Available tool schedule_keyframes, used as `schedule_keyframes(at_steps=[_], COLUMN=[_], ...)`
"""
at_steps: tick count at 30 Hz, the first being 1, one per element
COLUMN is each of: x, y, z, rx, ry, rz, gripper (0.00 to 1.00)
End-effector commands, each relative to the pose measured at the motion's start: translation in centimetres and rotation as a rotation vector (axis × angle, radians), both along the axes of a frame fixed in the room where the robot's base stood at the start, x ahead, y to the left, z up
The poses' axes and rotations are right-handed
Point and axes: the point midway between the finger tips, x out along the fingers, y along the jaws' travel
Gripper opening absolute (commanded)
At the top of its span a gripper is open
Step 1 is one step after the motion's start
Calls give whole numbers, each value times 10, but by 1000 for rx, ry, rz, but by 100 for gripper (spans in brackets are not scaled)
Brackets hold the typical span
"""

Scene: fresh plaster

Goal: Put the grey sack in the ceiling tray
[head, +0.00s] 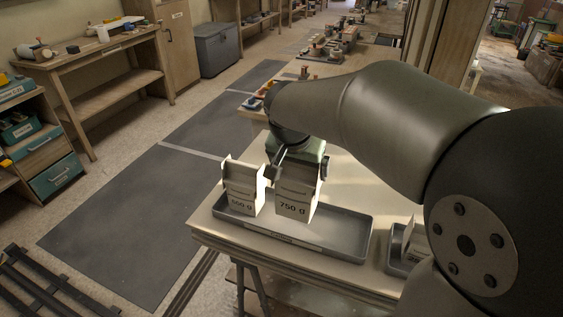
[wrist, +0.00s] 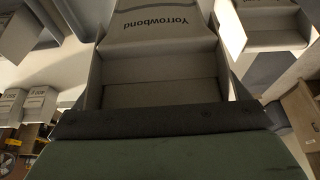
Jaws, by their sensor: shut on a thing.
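A pale grey-white sack marked 750 g (head: 296,199) hangs upright under my gripper (head: 297,160). My gripper is shut on its top. In the wrist view the same sack (wrist: 160,55) fills the middle, with the word "Yorrowbond" on it, above the dark edge of my gripper (wrist: 160,120). The sack is over or in a long grey tray (head: 345,232); I cannot tell whether its base touches the tray floor. Another pale sack (head: 242,190), its weight mark hard to read, stands in the tray's left end. The tray's front label is too small to read.
A second grey tray (head: 398,262) with another pale sack (head: 412,241) is at the right, partly hidden by my arm. The long tray's right half is clear. The pale bench (head: 345,182) has free room behind the tray. Other benches stand at the left.

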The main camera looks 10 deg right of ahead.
Motion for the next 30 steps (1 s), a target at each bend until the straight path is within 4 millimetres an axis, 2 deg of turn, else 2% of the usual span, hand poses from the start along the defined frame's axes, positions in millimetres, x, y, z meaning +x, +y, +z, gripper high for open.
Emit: schedule_keyframes(at_steps=[3,9,16,23,30], x=[17,36,44,44,44], y=[0,0,0,0,0], z=[-23,-44,-55,-83,-84], rx=[-2,0,-1,0,1], ry=[5,0,2,1,-1], rz=[0,1,1,1,0], gripper=[40,40,40,40,40])
